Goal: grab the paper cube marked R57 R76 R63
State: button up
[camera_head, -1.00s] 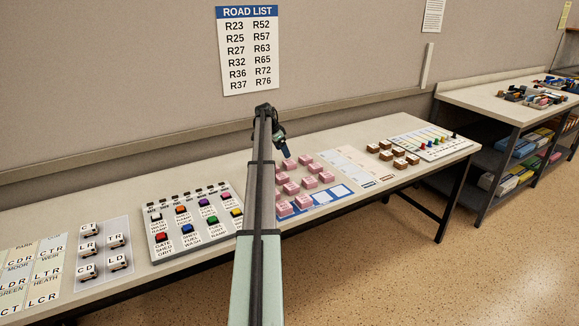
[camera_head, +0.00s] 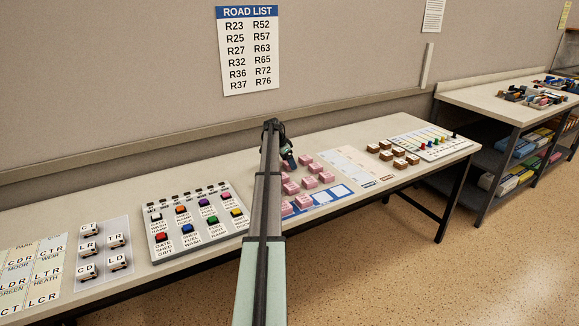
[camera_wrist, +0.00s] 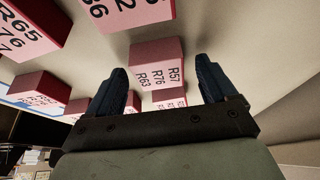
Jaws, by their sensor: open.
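A pink paper cube (camera_wrist: 157,54) marked R57, R76 and R63 shows in the wrist view, its label turned sideways. It appears between the two dark blue fingers of my gripper (camera_wrist: 162,70), which are apart with a gap on each side of the cube. I cannot tell whether the fingertips reach down beside it. In the head view my gripper (camera_head: 291,162) is low over the far left of the pink cube group (camera_head: 309,183). The arm hides some of the group there, and the labels are too small to read.
Other pink cubes stand close by in the wrist view, one at upper left (camera_wrist: 32,28) and one at top (camera_wrist: 132,10). In the head view a panel of coloured buttons (camera_head: 196,244) lies left of the arm, and brown blocks (camera_head: 399,163) stand to the right.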

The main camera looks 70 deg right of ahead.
jog(key=c, duration=1.1)
jog(key=shift+c, duration=0.2)
